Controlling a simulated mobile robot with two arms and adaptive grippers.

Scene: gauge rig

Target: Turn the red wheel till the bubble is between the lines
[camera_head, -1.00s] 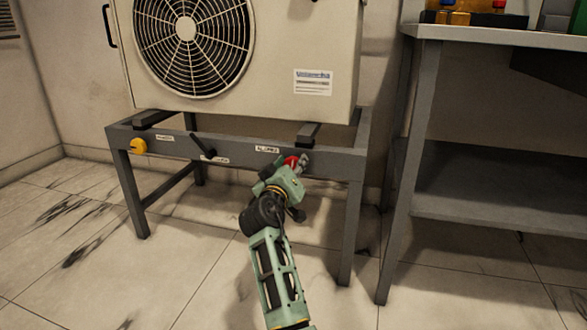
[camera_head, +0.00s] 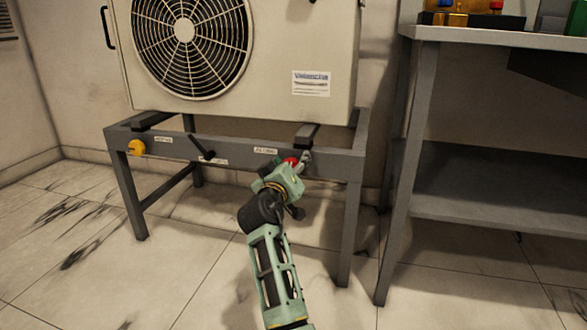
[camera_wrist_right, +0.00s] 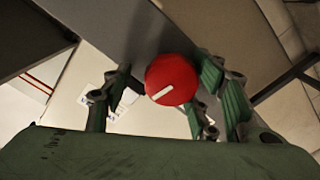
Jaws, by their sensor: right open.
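The red wheel (camera_head: 291,161) is on the front rail of the grey stand, partly hidden by my right gripper (camera_head: 297,168). In the right wrist view the red wheel (camera_wrist_right: 171,79) is round with a white line mark, slightly tilted. It lies between the spread fingers of my right gripper (camera_wrist_right: 165,100), which is open. A gap shows between the wheel and the left finger; the right finger is close to the wheel, and I cannot tell whether it touches. No bubble or lines can be made out. My left gripper is not in view.
The stand (camera_head: 240,156) carries a large fan unit (camera_head: 270,50). Its rail also has a yellow knob (camera_head: 136,147) and a black lever (camera_head: 203,147). A grey shelf table (camera_head: 480,36) with small coloured items stands at right. Open tiled floor lies in front.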

